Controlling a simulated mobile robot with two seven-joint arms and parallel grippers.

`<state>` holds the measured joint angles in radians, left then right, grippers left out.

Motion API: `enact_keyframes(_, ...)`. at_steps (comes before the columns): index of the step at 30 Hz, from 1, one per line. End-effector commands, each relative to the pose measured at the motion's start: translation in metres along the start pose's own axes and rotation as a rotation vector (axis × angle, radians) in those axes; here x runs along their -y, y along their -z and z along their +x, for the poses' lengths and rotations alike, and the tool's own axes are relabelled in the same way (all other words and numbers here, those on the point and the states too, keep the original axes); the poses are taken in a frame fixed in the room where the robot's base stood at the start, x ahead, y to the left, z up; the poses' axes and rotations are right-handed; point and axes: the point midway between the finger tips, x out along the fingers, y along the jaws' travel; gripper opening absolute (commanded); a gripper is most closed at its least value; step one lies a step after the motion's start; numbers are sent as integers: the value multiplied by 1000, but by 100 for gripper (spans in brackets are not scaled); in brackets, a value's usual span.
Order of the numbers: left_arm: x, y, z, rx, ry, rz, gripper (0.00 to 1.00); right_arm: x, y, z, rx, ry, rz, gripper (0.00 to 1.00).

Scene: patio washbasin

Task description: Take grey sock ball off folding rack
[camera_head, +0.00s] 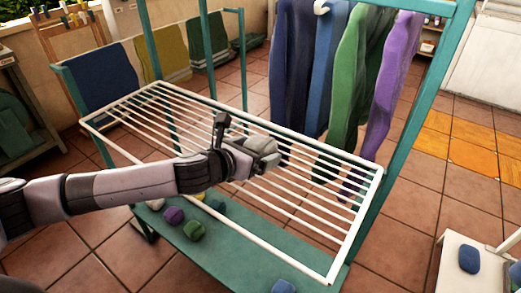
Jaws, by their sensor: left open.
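The folding rack (355,225) is a white frame of several parallel bars, set level in a teal stand. My left arm reaches in from the left over it. My left gripper (262,155) is open, just above the middle bars. A light grey rounded shape shows at its tip. I cannot tell whether this is the grey sock ball or part of the gripper, and no other grey sock ball stands out on the bars. My right gripper is not in view.
The lower teal shelf (235,265) holds a purple ball (173,215), a green ball (194,230) and others. Long garments (345,80) hang behind the rack. A teal post (405,130) rises at right. A blue ball (469,259) lies on a white surface at right.

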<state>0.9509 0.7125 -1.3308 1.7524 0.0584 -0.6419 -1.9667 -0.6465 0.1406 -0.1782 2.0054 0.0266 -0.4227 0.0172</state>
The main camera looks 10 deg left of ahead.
Motion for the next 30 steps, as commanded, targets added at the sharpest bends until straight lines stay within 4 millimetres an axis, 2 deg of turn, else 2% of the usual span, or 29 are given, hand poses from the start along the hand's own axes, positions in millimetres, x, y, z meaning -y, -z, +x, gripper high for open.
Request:
enact_keyframes(4,0,0,10,0,-1,0,100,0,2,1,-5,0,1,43)
enact_keyframes(12,0,0,11,0,0,1,100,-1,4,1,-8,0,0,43)
enact_keyframes(17,0,0,11,0,0,0,48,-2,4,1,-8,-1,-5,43)
enact_keyframes(26,0,-1,11,0,0,0,48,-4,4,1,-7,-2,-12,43)
enact_keyframes(30,0,-8,8,1,0,1,48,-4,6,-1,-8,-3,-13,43)
